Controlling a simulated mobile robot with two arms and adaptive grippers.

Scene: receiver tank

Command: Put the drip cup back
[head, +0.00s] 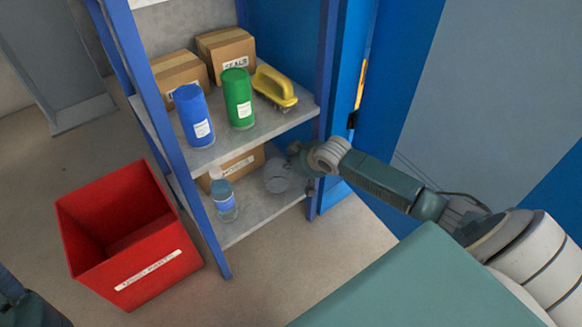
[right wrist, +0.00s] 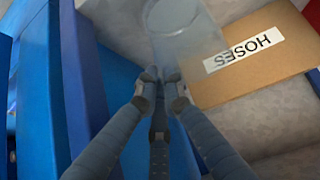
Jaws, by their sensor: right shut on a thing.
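The drip cup (head: 278,178) is a clear, see-through cup at the right side of the lower shelf (head: 250,215). My right gripper (head: 298,165) reaches in from the right, under the upper shelf. In the right wrist view, the right gripper (right wrist: 161,76) is shut on the clear cup (right wrist: 186,38) near its lower edge. I cannot tell whether the cup touches the shelf or hangs just above it.
The lower shelf also holds a clear bottle with a blue label (head: 225,198) and a HOSES box (right wrist: 255,60). A red bin (head: 130,235) is at left.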

